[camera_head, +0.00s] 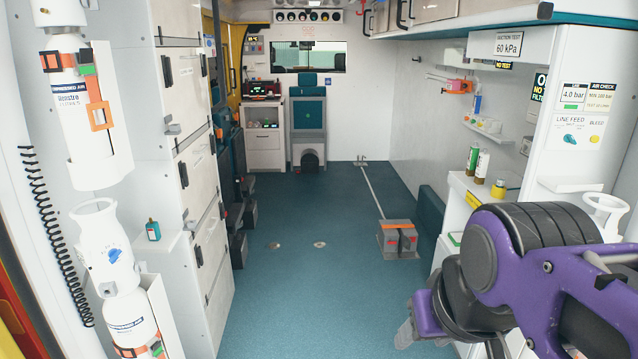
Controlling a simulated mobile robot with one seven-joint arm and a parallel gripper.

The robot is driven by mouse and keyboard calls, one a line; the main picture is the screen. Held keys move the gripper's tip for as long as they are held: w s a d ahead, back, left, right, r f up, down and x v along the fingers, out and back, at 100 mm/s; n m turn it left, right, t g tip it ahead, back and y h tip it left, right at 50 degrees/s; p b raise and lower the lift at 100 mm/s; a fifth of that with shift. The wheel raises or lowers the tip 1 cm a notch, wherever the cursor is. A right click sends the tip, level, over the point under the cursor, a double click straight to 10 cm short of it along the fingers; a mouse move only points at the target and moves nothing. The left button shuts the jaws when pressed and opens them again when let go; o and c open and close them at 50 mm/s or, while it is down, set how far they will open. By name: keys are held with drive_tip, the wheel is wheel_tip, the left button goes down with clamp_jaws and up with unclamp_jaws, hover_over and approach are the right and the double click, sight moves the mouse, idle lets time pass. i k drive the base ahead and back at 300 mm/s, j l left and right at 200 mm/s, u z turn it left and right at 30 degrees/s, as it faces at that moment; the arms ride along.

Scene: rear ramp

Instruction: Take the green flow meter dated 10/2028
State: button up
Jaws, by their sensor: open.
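No date can be read on anything green from here, so I cannot tell which thing is the flow meter dated 10/2028. A small green item with a pale label (153,230) stands upright on a small white ledge at the left. A green cylinder (472,159) stands on the right-hand counter beside a white and green cylinder (482,166). My gripper (448,338) is low at the right, partly hidden by my purple arm. It is open, with nothing seen in it, and apart from all these items.
White compressed air cylinders (128,322) are mounted at the left. A yellow item (498,188) stands on the right counter (463,183). A grey block with orange trim (398,240) sits on the floor right of centre. The teal floor (300,290) is clear in the middle.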

sight(473, 157)
drive_tip(key=i, duration=1.15)
drive_tip(key=i+z, duration=0.15)
drive_tip(key=i, duration=0.4)
drive_tip(key=i+j+z, duration=0.1)
drive_tip(key=i, duration=0.5)
drive_tip(key=i+z, duration=0.45)
drive_tip(key=z, duration=0.25)
drive_tip(key=i+j+z, duration=0.4)
drive_tip(key=i+z, duration=0.25)
drive_tip(key=i+j+z, duration=0.1)
drive_tip(key=z, duration=0.3)
drive_tip(key=i+j, duration=0.05)
